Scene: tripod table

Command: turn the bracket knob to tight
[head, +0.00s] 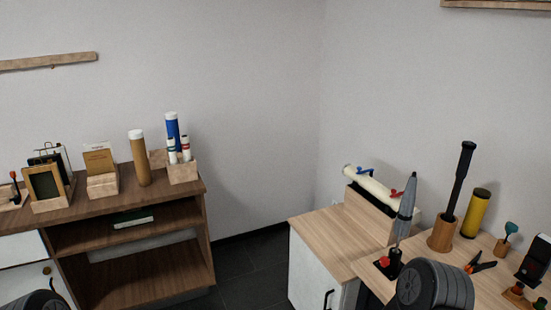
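A small red knob (384,261) sits beside a black bracket-like base (394,264) on the light wood table at the right. A grey folded, pole-like thing (405,215) stands in this base, tilted slightly right. The knob's setting is too small to read. Other small red parts (517,289) show on a wooden block near the right edge, so I cannot be sure which one is the bracket knob. Neither gripper is in view; only dark, rounded parts of my own arms show at the bottom left and bottom right.
On the light table (335,236) are a wooden cup (440,234) with a tall black handle, a yellow cylinder (475,213), orange-black pliers (480,264) and a cream tube (372,188) on a block. A brown shelf (130,275) stands left. Dark floor lies between.

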